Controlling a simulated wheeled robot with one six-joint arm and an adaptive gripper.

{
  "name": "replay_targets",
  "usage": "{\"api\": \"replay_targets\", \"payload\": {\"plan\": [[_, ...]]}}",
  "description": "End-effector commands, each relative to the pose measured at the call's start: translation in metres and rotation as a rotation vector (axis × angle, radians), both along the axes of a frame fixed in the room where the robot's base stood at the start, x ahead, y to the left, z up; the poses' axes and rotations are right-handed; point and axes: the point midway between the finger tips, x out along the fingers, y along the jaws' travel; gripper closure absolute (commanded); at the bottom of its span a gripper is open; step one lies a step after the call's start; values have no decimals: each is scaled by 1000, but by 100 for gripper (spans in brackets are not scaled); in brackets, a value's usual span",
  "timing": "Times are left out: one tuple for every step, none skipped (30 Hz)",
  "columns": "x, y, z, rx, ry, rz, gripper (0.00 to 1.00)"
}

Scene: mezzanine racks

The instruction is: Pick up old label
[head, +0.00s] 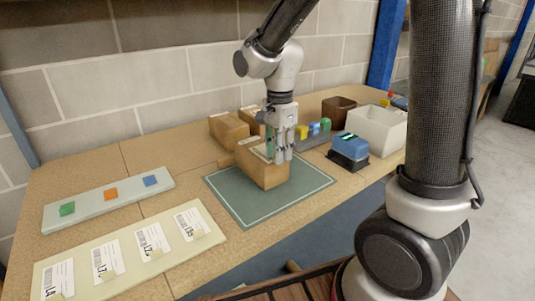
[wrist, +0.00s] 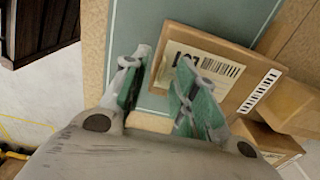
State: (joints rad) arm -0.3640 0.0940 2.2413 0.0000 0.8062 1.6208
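A brown carton (head: 265,174) stands on the green mat (head: 224,190) in the head view; it also shows in the wrist view (wrist: 215,45). A cream label (wrist: 228,68) with dark print and a barcode lies on the carton's face in the wrist view, partly covered by a fingertip. I take it for the old label. My gripper (head: 279,157) is at the carton in the head view.
A pale board (head: 120,274) with several barcode labels lies at front left. Behind it a strip (head: 88,203) carries green, orange and blue blocks. More cartons (head: 229,130) stand behind the mat. A blue-and-black device (head: 349,150) and white bin (head: 376,129) stand right.

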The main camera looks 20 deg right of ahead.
Motion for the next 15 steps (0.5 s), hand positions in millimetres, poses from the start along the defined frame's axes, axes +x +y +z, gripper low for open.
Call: {"api": "replay_targets", "payload": {"plan": [[0,0,0,0,0,0,71],[0,0,0,0,0,0,71],[0,0,0,0,0,0,73],[0,0,0,0,0,0,79],[0,0,0,0,0,0,82],[0,0,0,0,0,0,87],[0,0,0,0,0,0,91],[0,0,0,0,0,0,95],[0,0,1,0,0,0,100],[0,0,1,0,0,0,100],[0,0,1,0,0,0,100],[0,0,1,0,0,0,100],[0,0,1,0,0,0,100],[0,0,1,0,0,0,100],[0,0,1,0,0,0,100]]}}
